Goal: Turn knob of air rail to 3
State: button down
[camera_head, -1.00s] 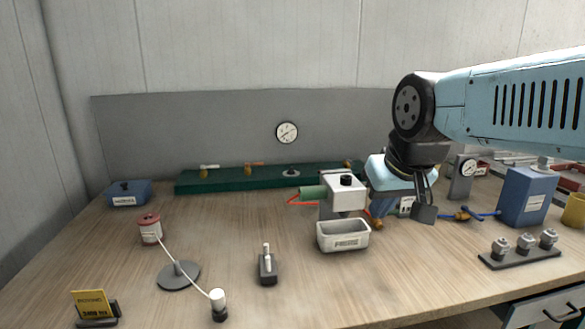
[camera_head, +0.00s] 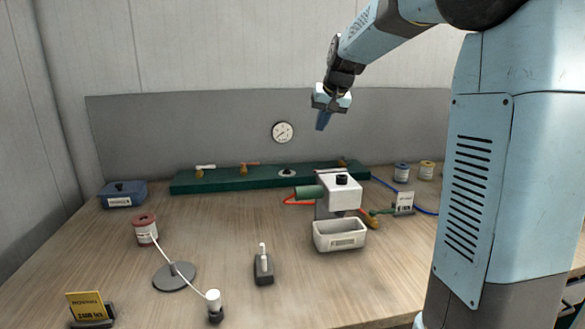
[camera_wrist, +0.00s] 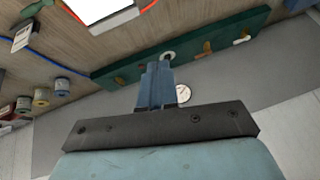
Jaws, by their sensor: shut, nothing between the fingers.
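The air rail (camera_head: 215,184) is a long dark green bar lying along the back of the table. A small round knob with a pale ring (camera_head: 288,172) sits near its middle; its numbers are too small to read. My gripper (camera_head: 320,127) is shut and empty, pointing down, raised above the rail and to the right of the knob in the head view. In the wrist view my blue fingers (camera_wrist: 158,68) lie across the rail (camera_wrist: 125,72), and the knob (camera_wrist: 168,56) shows just beyond their tips. I see no contact with it.
A round gauge (camera_head: 282,132) is on the grey back panel. Valves with white (camera_head: 203,167) and orange (camera_head: 249,165) handles stand on the rail left of the knob. A white device (camera_head: 340,190) and a white bin (camera_head: 340,235) stand in front of the rail.

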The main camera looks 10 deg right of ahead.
jog(key=w+d+f+m, duration=0.1)
jog(key=w+f, duration=0.3)
jog(key=w, duration=0.6)
jog(key=w+d+f, duration=0.1)
jog(key=w+f, duration=0.3)
jog(key=w, duration=0.5)
jog(key=m+y, duration=0.1)
jog(key=y, duration=0.1)
send_near(294, 174)
jog(key=s+d+r, duration=0.2)
jog(key=d+r, duration=0.1)
jog(key=r, duration=0.1)
jog(key=shift+t, duration=0.4)
jog(key=x, duration=1)
jog(key=shift+w+d+f, duration=0.2)
jog(key=shift+d+f, duration=0.05)
jog(key=shift+f, duration=0.2)
jog(key=shift+w+a+r, duration=0.1)
jog(key=shift+w+a, duration=0.15)
jog(key=shift+a, duration=0.35)
jog(key=shift+w+a+r, duration=0.1)
jog(key=shift+w+a, duration=0.1)
jog(key=shift+a, duration=0.35)
jog(key=shift+w+a, duration=0.3)
jog(key=shift+a, duration=0.35)
